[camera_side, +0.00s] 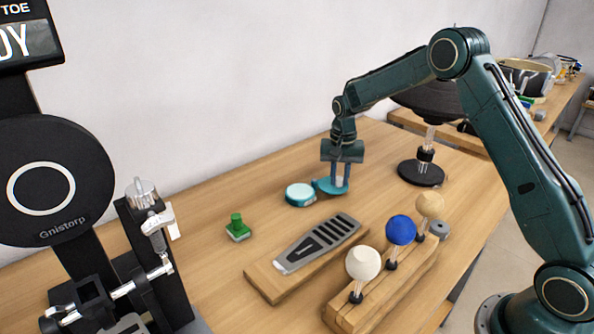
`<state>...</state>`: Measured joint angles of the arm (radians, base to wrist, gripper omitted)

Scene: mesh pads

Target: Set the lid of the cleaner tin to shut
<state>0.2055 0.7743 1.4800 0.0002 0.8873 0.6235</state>
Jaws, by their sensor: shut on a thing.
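The cleaner tin (300,196) is a low, round teal tin with a pale top, standing on the wooden table near the wall. A darker teal lid (325,188) is right beside it on its right side, beneath my gripper. The lid lies beside the tin rather than over its top; I cannot tell whether the two are joined. My gripper (340,182) points down and is shut on the lid. The fingers hide part of the lid.
A green stamp-like piece (237,228) stands left of the tin. A slotted grey plate on a wooden block (318,243) and a wooden rack with white, blue and tan balls (385,290) lie in front. A black round base (421,173) stands to the right.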

